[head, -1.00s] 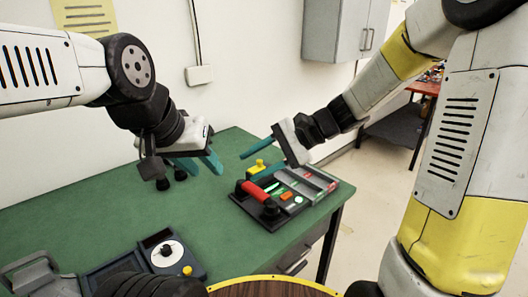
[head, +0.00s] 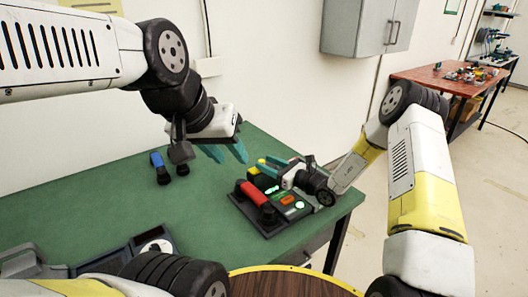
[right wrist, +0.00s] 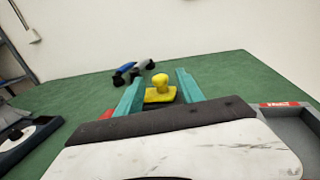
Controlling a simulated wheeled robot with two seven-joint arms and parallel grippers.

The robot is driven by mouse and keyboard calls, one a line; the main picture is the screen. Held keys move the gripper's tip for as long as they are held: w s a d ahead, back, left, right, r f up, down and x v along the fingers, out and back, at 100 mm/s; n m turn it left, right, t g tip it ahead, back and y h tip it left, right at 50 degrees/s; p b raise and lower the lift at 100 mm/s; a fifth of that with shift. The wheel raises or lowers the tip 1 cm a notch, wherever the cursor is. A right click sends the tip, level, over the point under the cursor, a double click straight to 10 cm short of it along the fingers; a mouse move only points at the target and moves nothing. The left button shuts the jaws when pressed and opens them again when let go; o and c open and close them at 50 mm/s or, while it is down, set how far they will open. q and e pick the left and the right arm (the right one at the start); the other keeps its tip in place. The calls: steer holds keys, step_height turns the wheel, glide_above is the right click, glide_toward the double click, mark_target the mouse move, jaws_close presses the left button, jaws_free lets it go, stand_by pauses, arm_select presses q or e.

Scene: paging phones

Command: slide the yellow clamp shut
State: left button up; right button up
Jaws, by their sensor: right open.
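The yellow clamp (head: 261,165) is a small yellow piece at the back left of a dark panel device (head: 262,228) on the green table. In the right wrist view the yellow clamp (right wrist: 160,90) shows a round knob on a flat base, between my two teal fingers. My right gripper (head: 268,166) is open, low over the panel, one finger on each side of the clamp. I cannot tell whether either finger touches it. My left gripper (head: 225,153) hangs above the table, left of the panel, its fingers apart and empty.
The panel has a red handle (head: 257,192), an orange button (head: 287,200) and green lights. A device with a white dial (head: 155,243) lies at the front left. The table between is clear.

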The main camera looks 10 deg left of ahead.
steer(key=x, duration=0.6)
jaws_close()
stand_by(1.3)
